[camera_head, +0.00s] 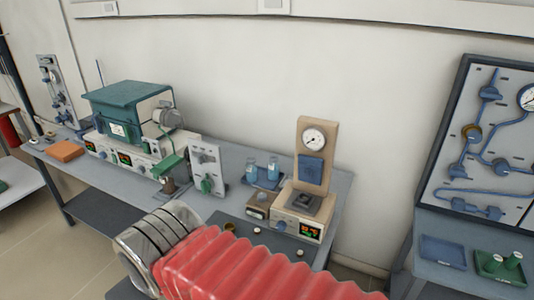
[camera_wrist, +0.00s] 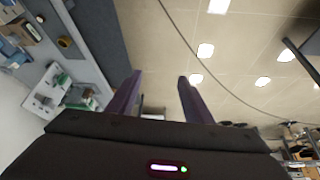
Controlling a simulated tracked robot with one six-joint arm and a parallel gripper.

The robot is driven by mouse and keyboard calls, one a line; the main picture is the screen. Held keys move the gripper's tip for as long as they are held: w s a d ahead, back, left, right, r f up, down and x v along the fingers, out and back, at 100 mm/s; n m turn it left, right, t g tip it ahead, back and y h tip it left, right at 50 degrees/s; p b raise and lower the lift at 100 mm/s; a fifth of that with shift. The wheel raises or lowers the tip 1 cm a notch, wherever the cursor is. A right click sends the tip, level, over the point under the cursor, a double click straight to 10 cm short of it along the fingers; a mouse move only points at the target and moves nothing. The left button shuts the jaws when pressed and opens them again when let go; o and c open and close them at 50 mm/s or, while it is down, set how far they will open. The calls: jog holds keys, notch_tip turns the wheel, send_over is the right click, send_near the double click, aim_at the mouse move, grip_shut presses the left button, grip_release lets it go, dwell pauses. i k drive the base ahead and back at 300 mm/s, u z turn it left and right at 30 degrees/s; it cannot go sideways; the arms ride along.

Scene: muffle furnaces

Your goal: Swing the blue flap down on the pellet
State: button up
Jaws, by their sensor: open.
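The blue flap (camera_head: 312,170) stands upright against the front of a beige column with a round gauge (camera_head: 314,138), in the head view. Below it is a dark plate (camera_head: 304,204) on the beige unit's base. I cannot make out the pellet at this size. My gripper (camera_wrist: 156,92) shows in the wrist view with its two dark fingers wide apart and nothing between them. The gripper does not show in the head view, where only my red-sleeved arm crosses the bottom. The flap cannot be made out in the wrist view.
A green furnace (camera_head: 126,108) stands on the grey bench's left part. A white panel with a green knob (camera_head: 207,170) and a blue tray with beakers (camera_head: 265,178) stand left of the beige unit. A pipe panel (camera_head: 488,135) rises at right. Small items lie along the bench's front.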

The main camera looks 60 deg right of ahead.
aim_at(309, 169)
jog(key=z, duration=3.65)
jog(key=k, duration=0.4)
jog(key=z, duration=0.15)
